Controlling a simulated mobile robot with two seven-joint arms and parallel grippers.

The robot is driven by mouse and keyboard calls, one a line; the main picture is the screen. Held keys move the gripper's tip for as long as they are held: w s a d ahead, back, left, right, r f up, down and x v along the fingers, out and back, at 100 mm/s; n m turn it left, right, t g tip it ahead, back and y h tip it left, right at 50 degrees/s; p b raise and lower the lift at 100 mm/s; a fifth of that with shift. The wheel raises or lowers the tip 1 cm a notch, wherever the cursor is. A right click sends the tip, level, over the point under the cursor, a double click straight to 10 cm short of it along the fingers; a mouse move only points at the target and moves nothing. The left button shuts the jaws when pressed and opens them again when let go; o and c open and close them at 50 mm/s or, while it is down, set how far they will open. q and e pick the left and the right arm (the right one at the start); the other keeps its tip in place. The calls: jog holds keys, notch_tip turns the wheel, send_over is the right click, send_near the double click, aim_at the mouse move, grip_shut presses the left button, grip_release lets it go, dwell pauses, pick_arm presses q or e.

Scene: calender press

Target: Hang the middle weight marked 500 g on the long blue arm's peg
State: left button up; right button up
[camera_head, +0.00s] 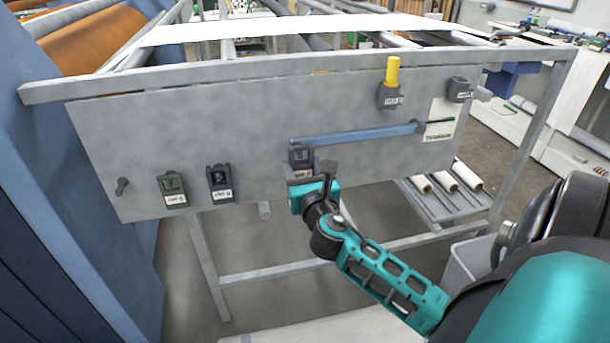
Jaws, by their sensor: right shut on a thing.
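The long blue arm (360,135) runs across the grey panel, from a dark pivot at its right to its left end. A dark grey weight (301,155) with a small label stands just under that left end. Its label looks like 500 g but is too small to read surely. My right gripper (306,181) reaches up from below and is shut on this weight. The peg at the blue arm's left end is hidden or too small to make out, so I cannot tell whether the weight sits on it. My left gripper is out of view.
A green weight (173,191) and a black weight (220,183) hang at the panel's lower left, beside a bare dark peg (122,187). A grey block (390,98) under a yellow pin and another dark block (460,90) are at upper right. White rolls (443,181) lie behind.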

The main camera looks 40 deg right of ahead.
jog(key=shift+x, duration=0.8)
jog(key=shift+w+d+f, duration=0.2)
jog(key=shift+w+f, duration=0.1)
jog(key=shift+w, duration=0.15)
jog(key=shift+f, duration=0.1)
jog(key=o, duration=1.1)
jog(key=shift+o, duration=1.3)
jog(key=shift+f, duration=0.15)
jog(key=b+v, duration=0.1)
jog(key=v, duration=1.2)
